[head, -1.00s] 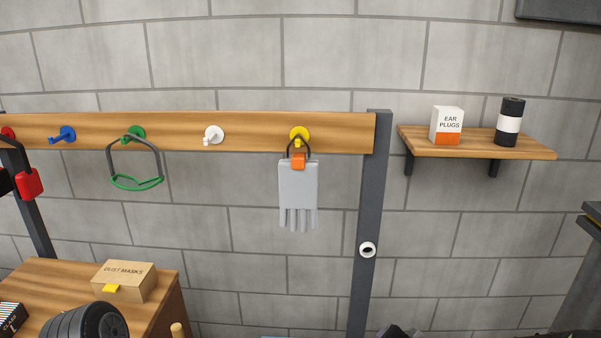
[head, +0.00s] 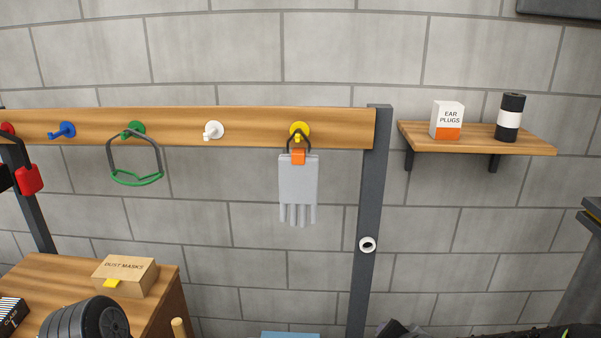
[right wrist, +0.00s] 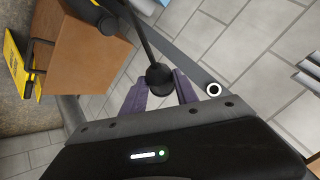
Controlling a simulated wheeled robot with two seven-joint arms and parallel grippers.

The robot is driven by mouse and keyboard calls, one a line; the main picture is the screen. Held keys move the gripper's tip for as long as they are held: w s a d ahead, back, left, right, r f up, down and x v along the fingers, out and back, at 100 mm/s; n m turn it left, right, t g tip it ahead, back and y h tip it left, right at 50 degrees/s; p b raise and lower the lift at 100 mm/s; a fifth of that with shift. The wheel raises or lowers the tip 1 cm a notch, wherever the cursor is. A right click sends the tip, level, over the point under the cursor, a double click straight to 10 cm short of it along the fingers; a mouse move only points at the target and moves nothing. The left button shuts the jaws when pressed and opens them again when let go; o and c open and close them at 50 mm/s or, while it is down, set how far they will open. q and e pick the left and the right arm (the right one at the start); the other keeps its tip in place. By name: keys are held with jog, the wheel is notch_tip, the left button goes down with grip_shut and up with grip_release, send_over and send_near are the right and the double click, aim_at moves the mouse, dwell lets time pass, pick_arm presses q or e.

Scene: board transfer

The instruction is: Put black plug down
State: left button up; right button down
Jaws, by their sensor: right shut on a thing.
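The black plug (right wrist: 160,77), a dark rounded piece with a thin dark cord or rod leading up from it, shows in the right wrist view. My right gripper (right wrist: 158,90) has purple fingers on both sides of the plug and is shut on it. Parts of the plug between the fingers are hidden. In the head view I cannot make out the plug or the right gripper clearly; only a dark shape shows at the bottom edge. My left gripper is not in view.
A wooden rail (head: 250,127) carries colored hooks, with grey gloves (head: 298,178) and green goggles (head: 137,178) hanging. A shelf (head: 470,147) holds an ear plugs box (head: 447,120) and a black-and-white cylinder (head: 510,118). A dust masks box (head: 124,275) sits on a wooden cabinet (head: 60,280).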

dwell(0.8)
jog(key=a+n+g+y, duration=0.5)
jog(key=a+n+y, duration=0.3)
jog(key=a, duration=1)
jog(key=n, duration=0.4)
jog(key=shift+s+r+n, duration=0.15)
jog(key=shift+s+n, duration=0.1)
jog(key=shift+n, duration=0.05)
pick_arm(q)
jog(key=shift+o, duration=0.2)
